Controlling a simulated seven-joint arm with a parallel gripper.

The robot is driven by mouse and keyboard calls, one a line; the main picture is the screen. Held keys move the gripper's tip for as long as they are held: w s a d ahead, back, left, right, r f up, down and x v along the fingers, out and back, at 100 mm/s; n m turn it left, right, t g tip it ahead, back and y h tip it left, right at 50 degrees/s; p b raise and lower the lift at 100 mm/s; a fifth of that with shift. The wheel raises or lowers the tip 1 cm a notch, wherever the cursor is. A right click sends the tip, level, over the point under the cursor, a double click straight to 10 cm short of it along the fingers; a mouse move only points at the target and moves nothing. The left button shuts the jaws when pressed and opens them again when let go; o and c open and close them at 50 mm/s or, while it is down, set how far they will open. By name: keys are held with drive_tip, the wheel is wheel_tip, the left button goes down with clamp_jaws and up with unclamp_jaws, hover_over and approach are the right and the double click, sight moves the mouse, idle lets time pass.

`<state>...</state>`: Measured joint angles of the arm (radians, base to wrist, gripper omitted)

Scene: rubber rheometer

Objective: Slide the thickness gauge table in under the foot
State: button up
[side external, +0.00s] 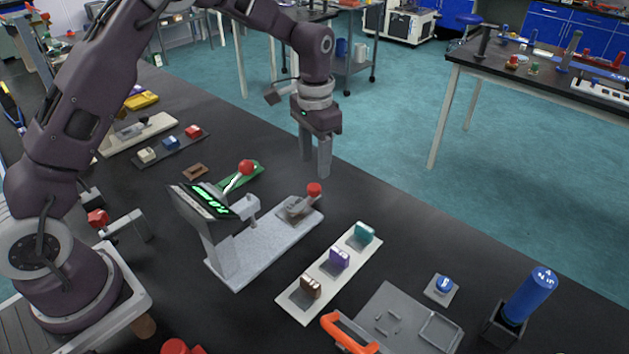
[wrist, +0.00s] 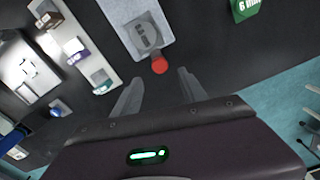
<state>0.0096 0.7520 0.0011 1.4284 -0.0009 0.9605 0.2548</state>
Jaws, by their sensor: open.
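The thickness gauge (side external: 240,255) has a pale speckled base, an upright with a green-lit display (side external: 210,200), and a grey arm whose foot (side external: 251,212) points down over the base. The sliding table (side external: 296,207) is a grey plate with a red knob (side external: 314,189), at the far right end of the base, clear of the foot. In the wrist view the table (wrist: 146,36) and knob (wrist: 159,66) lie just ahead of the fingers. My gripper (side external: 315,172) is open and empty, pointing down beyond the knob; the fingers (wrist: 157,94) straddle empty space.
A white strip (side external: 330,272) with brown, purple and teal blocks lies right of the gauge. A grey tray (side external: 405,325) and blue bottle (side external: 528,295) stand front right. Dark bench is clear around my fingers.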

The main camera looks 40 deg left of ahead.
sight(314, 186)
wheel_tip(314, 186, down, 7)
drive_tip(key=shift+r, duration=0.15)
drive_tip(key=shift+c, duration=0.2)
clamp_jaws()
drive_tip(key=shift+s+r, duration=0.1)
idle(1.2)
